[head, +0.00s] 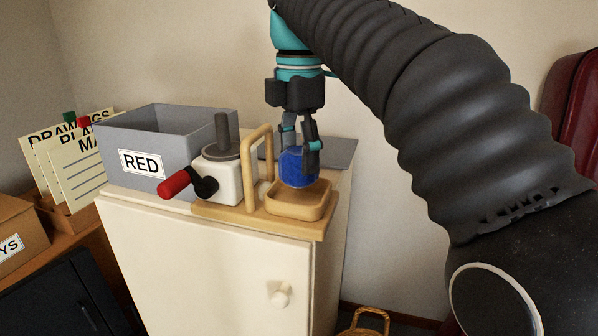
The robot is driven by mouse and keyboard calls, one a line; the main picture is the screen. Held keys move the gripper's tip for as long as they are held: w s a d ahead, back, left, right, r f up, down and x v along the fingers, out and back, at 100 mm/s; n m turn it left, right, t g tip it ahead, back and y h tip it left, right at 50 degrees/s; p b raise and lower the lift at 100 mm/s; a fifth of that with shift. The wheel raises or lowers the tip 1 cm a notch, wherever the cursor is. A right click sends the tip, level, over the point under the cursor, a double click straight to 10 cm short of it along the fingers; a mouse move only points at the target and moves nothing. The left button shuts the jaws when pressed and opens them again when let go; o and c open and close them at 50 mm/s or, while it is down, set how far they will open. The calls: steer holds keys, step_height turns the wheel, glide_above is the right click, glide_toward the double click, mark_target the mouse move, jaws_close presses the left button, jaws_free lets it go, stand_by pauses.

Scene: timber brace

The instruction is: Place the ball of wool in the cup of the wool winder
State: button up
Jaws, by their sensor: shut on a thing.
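A blue ball of wool (297,170) is held between the fingers of my gripper (299,150), which points straight down. The wool winder (222,172) has a white body, a red crank handle and a grey spindle. Its tan square cup (297,211) sits at the right end of the wooden base, beside a wooden loop. The ball is over the cup, with its lower part close to the cup's back rim. I cannot tell whether the ball touches the cup floor.
A grey bin labelled RED (142,163) stands left of the winder on the white cabinet (215,260). A dark flat panel (338,152) lies behind the cup. Upright cards (70,160) stand at far left. A red chair (575,100) is at the right edge.

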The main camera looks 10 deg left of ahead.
mark_target(299, 151)
steer(key=shift+f+b, duration=0.45)
steer(key=shift+f, duration=1.25)
steer(key=shift+f, duration=0.2)
steer(key=o, duration=1.1)
steer(key=shift+o, duration=0.2)
step_height(299, 151, up, 8)
steer(key=p, duration=0.3)
